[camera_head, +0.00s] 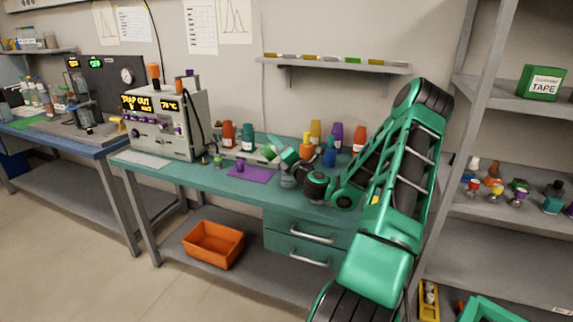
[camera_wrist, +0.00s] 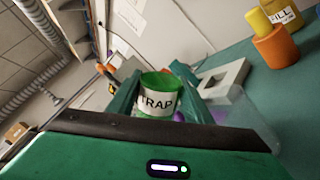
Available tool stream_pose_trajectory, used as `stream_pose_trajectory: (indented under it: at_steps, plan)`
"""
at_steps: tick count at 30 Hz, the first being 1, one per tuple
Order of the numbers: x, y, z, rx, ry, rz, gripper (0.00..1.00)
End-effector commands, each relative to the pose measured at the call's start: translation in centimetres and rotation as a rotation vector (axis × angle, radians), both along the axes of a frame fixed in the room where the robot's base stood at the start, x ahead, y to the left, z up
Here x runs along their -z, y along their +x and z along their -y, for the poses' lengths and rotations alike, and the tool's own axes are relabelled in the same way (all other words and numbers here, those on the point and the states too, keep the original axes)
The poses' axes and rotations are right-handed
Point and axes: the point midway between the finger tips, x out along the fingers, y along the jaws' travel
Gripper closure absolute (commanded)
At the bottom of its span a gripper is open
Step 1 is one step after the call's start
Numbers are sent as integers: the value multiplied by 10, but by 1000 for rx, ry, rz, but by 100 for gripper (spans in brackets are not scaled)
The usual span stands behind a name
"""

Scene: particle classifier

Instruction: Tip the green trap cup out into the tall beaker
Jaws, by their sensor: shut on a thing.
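The green trap cup (camera_wrist: 160,82), with a white TRAP label, sits between the fingers of my gripper (camera_wrist: 158,100) in the wrist view. My gripper is shut on it. In the head view my gripper (camera_head: 286,158) is above the bench, with the cup (camera_head: 268,153) at its left end, seemingly tilted. A clear glass vessel (camera_head: 288,181), likely the tall beaker, stands on the bench just below my gripper, partly hidden by my arm. A faint clear shape shows right of the fingers in the wrist view. The cup's contents cannot be made out.
A grey instrument (camera_head: 165,125) with a TRAP OUT display stands on the bench's left. A purple mat (camera_head: 252,175) lies left of the glass vessel. Red (camera_head: 228,134), teal (camera_head: 248,137), yellow and purple bottles line the back. A wall shelf (camera_head: 335,66) hangs above.

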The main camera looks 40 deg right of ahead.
Motion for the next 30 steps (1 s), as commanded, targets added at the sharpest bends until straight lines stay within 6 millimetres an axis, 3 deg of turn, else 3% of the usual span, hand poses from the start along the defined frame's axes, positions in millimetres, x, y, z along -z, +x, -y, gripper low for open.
stream_pose_trajectory:
  at_steps: [30]
  plan:
    - [-4,-4,7,6,129,51,77]
